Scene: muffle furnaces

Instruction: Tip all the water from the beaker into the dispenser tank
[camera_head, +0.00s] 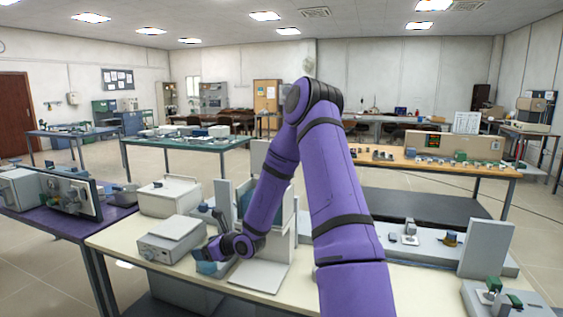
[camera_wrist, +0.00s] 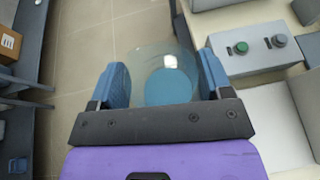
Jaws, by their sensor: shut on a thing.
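A clear beaker (camera_wrist: 168,87) with blue water in it sits between the two blue fingers of my gripper (camera_wrist: 163,76) in the wrist view. The fingers are shut on its sides. In the head view my gripper (camera_head: 209,258) is low by the front left part of the cream table, where a small blue patch of the beaker (camera_head: 207,267) shows. A pale upright stand with a flat base plate (camera_head: 259,275) is just right of it. A teal body (camera_head: 241,198) on that stand is partly hidden by my arm; I cannot tell whether it is the dispenser tank.
A grey-white box (camera_head: 170,241) stands left of my gripper; a box with a green button and dark knob (camera_wrist: 262,52) shows in the wrist view. A white case (camera_head: 168,197) is behind. A purple bench (camera_head: 70,224) with instruments is at left. Floor shows past the beaker.

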